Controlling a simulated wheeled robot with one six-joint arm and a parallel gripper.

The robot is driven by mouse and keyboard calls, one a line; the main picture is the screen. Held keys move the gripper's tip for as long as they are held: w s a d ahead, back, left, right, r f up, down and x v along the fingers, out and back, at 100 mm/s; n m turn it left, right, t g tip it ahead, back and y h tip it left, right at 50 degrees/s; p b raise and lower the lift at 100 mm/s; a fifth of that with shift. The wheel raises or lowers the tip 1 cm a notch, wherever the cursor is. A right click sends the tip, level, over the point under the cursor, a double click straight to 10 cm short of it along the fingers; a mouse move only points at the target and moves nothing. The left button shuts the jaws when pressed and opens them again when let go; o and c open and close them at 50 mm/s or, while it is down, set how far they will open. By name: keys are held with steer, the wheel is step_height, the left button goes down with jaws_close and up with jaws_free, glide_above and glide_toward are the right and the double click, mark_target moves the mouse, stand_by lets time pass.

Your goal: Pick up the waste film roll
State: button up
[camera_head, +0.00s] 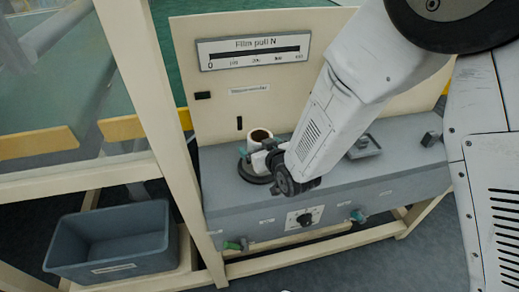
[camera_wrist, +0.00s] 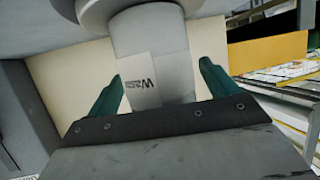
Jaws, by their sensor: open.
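The waste film roll (camera_head: 260,134) is a pale upright cylinder with a brown core, standing on a dark round base on the grey bench unit. My gripper (camera_wrist: 161,72) is open, with one green finger on each side of this roll. Visible gaps show between fingers and roll; I see no contact. In the head view my gripper (camera_head: 262,160) is at the roll's near side, partly hidden by my wrist.
The grey bench unit (camera_head: 270,215) has a knob and coloured fittings on its front. A panel with a "Film pull N" scale (camera_head: 254,50) stands behind it. A small grey tray (camera_head: 364,146) lies right of my arm. A blue-grey bin (camera_head: 110,240) sits lower left beyond a cream post.

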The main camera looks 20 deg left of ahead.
steer(key=c, duration=1.2)
